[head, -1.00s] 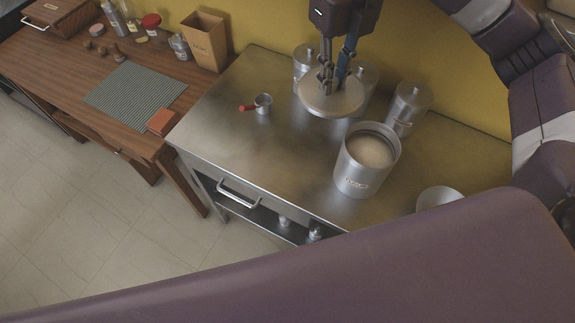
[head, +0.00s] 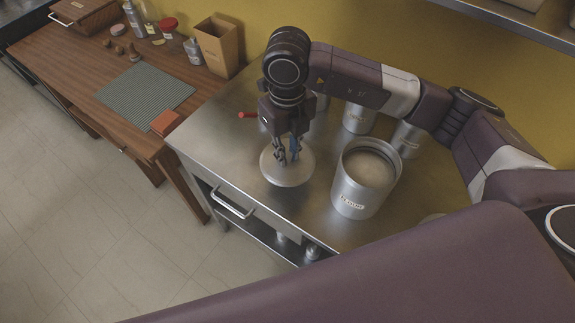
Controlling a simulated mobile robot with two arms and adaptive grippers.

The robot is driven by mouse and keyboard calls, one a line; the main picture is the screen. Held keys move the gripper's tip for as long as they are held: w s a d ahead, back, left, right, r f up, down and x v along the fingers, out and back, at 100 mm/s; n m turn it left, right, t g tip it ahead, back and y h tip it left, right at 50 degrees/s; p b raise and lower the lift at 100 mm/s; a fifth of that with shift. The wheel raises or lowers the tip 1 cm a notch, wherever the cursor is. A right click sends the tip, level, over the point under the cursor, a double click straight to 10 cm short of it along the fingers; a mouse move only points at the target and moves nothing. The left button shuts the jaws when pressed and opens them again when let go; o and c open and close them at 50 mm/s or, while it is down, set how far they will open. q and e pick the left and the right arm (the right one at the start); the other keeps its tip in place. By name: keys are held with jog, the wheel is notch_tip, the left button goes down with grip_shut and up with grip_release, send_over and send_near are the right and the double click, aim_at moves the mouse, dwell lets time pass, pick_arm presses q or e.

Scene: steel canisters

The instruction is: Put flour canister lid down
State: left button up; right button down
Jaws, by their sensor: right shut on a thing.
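The flour canister (head: 352,194) stands open on the steel counter (head: 236,133), with pale flour inside and a label on its front. My right gripper (head: 287,160) points down, shut on the knob of the round steel lid (head: 287,176). The lid is level, to the left of the canister, near the counter's front edge. I cannot tell whether it touches the counter. My left gripper is not in view.
Smaller steel canisters (head: 358,118) stand behind the flour canister. A scoop with a red handle (head: 247,114) is partly hidden behind my right gripper. A wooden table (head: 62,84) with a green mat (head: 145,94) and an orange block (head: 166,122) is at left.

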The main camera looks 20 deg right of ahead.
aim_at(287, 169)
notch_tip(287, 169, down, 3)
jog(key=shift+r, duration=0.1)
notch_tip(287, 169, down, 4)
jog(key=shift+p, duration=0.5)
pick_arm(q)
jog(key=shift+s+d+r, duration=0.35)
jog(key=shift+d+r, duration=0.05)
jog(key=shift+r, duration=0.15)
pick_arm(e)
jog(key=shift+f, duration=0.25)
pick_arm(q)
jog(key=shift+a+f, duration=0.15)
pick_arm(e)
jog(key=c, duration=1.8)
grip_release()
jog(key=shift+c, duration=0.2)
